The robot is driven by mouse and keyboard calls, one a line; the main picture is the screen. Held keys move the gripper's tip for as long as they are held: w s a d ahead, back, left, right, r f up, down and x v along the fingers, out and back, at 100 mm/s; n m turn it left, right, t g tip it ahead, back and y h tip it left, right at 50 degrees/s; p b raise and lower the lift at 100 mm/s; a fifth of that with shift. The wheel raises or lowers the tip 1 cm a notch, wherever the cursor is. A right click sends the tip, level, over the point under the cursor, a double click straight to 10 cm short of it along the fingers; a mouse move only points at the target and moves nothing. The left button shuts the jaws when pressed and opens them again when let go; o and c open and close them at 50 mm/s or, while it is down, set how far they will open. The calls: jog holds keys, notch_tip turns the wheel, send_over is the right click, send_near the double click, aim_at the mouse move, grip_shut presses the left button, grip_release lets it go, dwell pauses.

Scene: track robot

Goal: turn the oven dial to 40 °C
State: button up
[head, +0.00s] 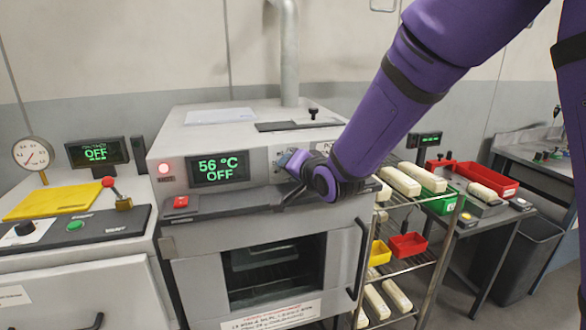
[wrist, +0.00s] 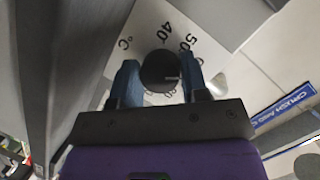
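The oven (head: 258,230) stands in the middle of the head view. Its green display (head: 218,168) reads 56 °C and OFF. The oven dial (wrist: 160,70) is a dark round knob on a pale scale plate in the wrist view. In the head view my gripper (head: 290,160) is at the oven's front panel and hides the dial.
A ledge (head: 225,205) runs below the panel. A wire rack (head: 408,262) with bins stands close on the right. A bench with a lever (head: 123,200) is on the left.

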jog(key=shift+n, duration=0.3)
jog(key=n+h, duration=0.2)
jog(key=shift+f+n, duration=0.1)
jog(key=shift+n, duration=0.3)
jog(key=shift+n+h, duration=0.7)
jog(key=shift+n, duration=0.5)
jog(key=n+t+h, duration=0.1)
jog(key=n, duration=0.2)
jog(key=shift+h, duration=0.4)
jog(key=shift+d+n+t+h, duration=0.1)
jog(key=shift+n+t+h, duration=0.4)
jog(key=shift+n, duration=0.8)
jog(key=o, duration=0.6)
